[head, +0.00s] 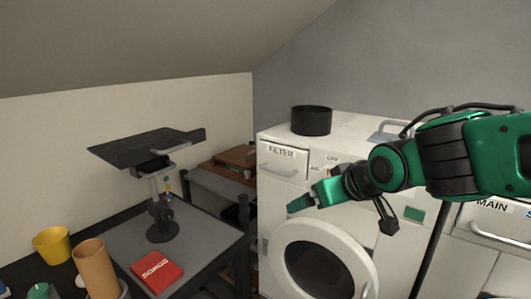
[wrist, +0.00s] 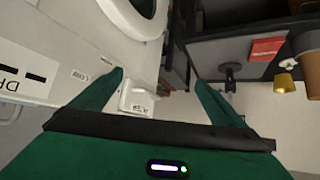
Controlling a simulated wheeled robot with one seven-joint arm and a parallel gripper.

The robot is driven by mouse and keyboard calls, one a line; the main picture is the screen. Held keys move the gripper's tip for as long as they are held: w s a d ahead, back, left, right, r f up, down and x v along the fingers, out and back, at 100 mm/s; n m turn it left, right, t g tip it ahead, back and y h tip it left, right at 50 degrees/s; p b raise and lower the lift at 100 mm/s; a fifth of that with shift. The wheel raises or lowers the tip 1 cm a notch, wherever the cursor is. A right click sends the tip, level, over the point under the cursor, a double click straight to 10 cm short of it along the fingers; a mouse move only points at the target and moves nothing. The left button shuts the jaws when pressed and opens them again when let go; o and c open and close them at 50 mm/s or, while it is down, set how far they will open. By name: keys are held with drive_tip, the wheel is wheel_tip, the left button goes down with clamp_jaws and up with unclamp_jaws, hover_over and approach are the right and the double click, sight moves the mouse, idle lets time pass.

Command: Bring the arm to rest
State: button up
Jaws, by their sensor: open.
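My arm is green and black and reaches in from the right edge of the head view, across the front of the washing machine (head: 385,245). My gripper (head: 300,203) is in front of the machine's upper front, above its round door (head: 322,262). In the wrist view the two green fingers of my gripper (wrist: 159,78) stand wide apart with nothing held between them. The drawer marked FILTER (head: 283,163) is just above and left of my gripper in the head view. I cannot tell whether any finger touches the machine.
A black pot (head: 311,120) stands on the machine. A grey table (head: 205,240) at left holds a black-topped stand (head: 163,226) and a red SONGS book (head: 157,271). A yellow cup (head: 52,246) and tan cup (head: 95,268) are lower left. A MAIN-marked unit (head: 493,235) is at right.

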drive_tip(key=s+d+f+m+g+h, duration=0.1)
drive_tip(key=s+d+f+m, duration=0.15)
drive_tip(key=d, duration=0.45)
drive_tip(key=s+d+f+m+g+h, duration=0.1)
drive_tip(key=s+d+f+g+h, duration=0.15)
drive_tip(key=d, duration=0.35)
drive_tip(key=s+d+f+m+h, duration=0.1)
drive_tip(key=s+d+f+m, duration=0.1)
drive_tip(key=s+d, duration=0.35)
drive_tip(key=s+d+f+m+g, duration=0.2)
drive_tip(key=s+d, duration=0.3)
drive_tip(key=s, duration=0.3)
drive_tip(key=s+d+f+m+g+y, duration=0.1)
drive_tip(key=s+d+m+g, duration=0.2)
drive_tip(key=s+d, duration=0.2)
drive_tip(key=s, duration=0.3)
drive_tip(key=shift+f+g, duration=0.35)
drive_tip(key=shift+f, duration=0.05)
drive_tip(key=shift+m, duration=0.25)
drive_tip(key=shift+w+f, duration=0.25)
drive_tip(key=shift+w, duration=0.35)
